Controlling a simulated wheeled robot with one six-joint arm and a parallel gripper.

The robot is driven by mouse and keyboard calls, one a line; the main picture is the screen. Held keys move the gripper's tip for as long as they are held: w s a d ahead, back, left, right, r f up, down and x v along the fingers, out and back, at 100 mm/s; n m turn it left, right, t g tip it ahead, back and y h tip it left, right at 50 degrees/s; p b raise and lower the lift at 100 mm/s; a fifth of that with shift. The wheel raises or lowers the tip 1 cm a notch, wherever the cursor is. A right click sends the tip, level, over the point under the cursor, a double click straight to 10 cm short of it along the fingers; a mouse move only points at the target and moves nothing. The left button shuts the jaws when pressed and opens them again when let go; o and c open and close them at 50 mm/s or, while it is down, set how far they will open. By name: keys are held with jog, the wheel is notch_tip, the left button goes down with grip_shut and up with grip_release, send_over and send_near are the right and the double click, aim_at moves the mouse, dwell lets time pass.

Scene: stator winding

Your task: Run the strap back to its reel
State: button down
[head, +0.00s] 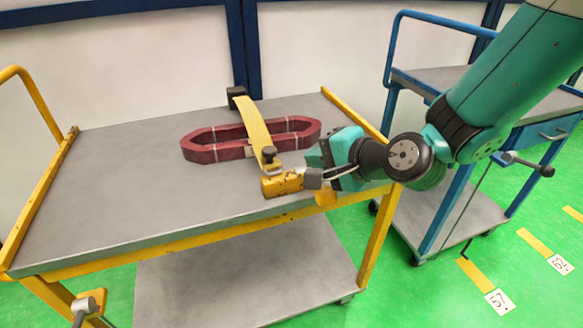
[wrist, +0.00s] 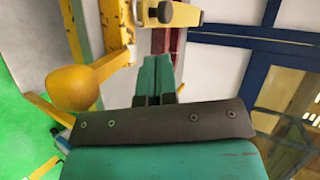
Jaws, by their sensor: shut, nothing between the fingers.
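A yellow strap (head: 255,125) lies across a dark red, long six-sided coil (head: 205,151) on the grey table top. Its far end meets a small black block (head: 237,92). Its near end carries a dark knob (head: 268,155), beside a yellow block (head: 282,183) at the table's front edge. I cannot tell which of these is the reel. My gripper (head: 313,157) is just right of the strap's near end. In the wrist view, my gripper's teal fingers (wrist: 155,64) are together and empty, with the strap's knobbed end (wrist: 165,12) beyond them, apart.
The table (head: 110,180) has yellow side rails and is bare at the left. A blue cart (head: 440,80) stands to the right, behind my arm. A rounded yellow knob (wrist: 75,88) is close to my gripper at the left of the wrist view.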

aim_at(275, 155)
jog(key=p+x, duration=0.1)
jog(key=x, duration=0.8)
jog(key=shift+w+a+f, duration=0.1)
jog(key=shift+w+a, duration=0.15)
